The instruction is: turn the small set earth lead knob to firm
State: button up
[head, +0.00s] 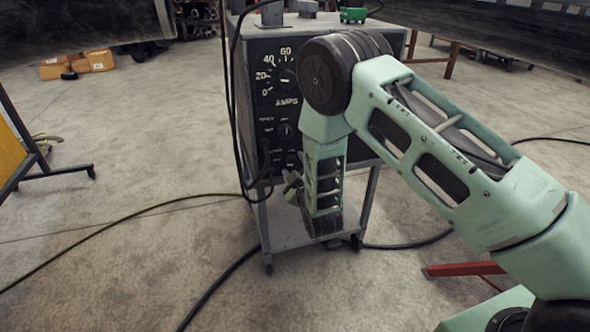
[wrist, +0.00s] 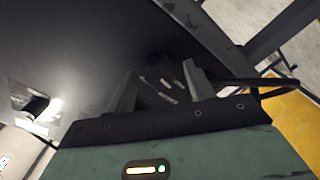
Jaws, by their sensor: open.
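The small set (head: 270,105) is a dark-fronted box on a grey wheeled trolley, with an AMPS dial numbered from 0 to 60. Smaller knobs (head: 285,130) and sockets sit lower on its panel, partly hidden by my arm. I cannot tell which one is the earth lead knob. My gripper (head: 292,184) is low in front of the panel, its fingers just left of my wrist link. In the wrist view my gripper (wrist: 160,82) is open, its two fingers apart before the dark panel. Small pale markings and a dark shape show between them, too dim to make out.
Black cables (head: 130,220) hang from the set and run over the floor. A small green object (head: 353,15) lies on top of the set. A yellow panel on a stand (head: 12,150) is at left. A red bar (head: 463,269) lies low right. Floor at left is mostly clear.

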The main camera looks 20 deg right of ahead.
jog(key=shift+w, duration=0.1)
jog(key=c, duration=1)
jog(key=shift+o, duration=0.2)
